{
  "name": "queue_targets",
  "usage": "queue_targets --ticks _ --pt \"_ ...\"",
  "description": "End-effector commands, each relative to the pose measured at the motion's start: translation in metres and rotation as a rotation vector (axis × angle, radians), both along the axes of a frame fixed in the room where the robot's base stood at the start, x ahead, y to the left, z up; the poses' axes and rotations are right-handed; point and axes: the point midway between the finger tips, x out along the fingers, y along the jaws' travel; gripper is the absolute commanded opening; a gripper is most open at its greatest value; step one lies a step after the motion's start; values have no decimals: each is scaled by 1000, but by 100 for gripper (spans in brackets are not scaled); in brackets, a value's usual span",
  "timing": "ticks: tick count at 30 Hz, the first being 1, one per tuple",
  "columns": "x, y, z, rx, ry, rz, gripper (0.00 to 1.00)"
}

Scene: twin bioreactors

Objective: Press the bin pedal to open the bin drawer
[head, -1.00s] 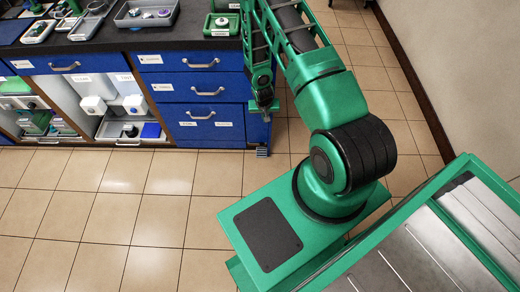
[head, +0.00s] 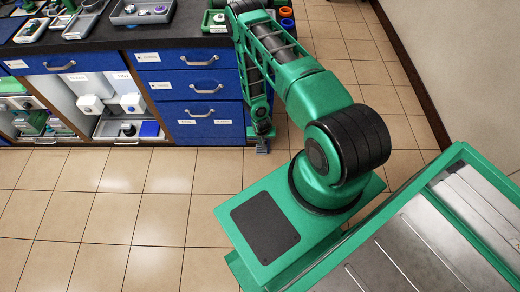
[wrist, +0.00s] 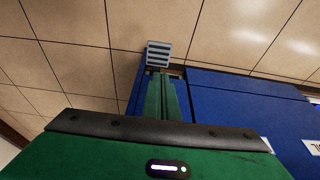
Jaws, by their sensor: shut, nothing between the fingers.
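The bin pedal (head: 262,148) is a small grey ridged plate low at the right front corner of the blue cabinet. It also shows in the wrist view (wrist: 158,53), just beyond my fingertips. My gripper (head: 264,134) points down above the pedal, close to it; whether it touches cannot be told. In the wrist view my gripper's green fingers (wrist: 160,78) are together and empty. The lowest blue drawer front (head: 205,127), with two white labels, sits flush and closed left of my gripper. Which front is the bin drawer is not readable.
Two more blue drawers (head: 195,86) sit above, closed. Open shelves with white containers (head: 130,103) stand left. The dark countertop (head: 110,38) carries trays. Orange and blue round items (head: 287,18) show behind my arm. The tiled floor (head: 110,215) in front is clear.

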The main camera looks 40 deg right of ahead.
Motion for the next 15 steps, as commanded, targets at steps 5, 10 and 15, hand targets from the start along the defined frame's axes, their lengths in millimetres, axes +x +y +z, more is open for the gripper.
queue_targets --ticks 5,10,15 --pt "4 -4 -21 -1 0 -1 0" --pt "11 -9 -51 -1 0 -1 0" --pt "19 -14 -81 0 0 0 0"
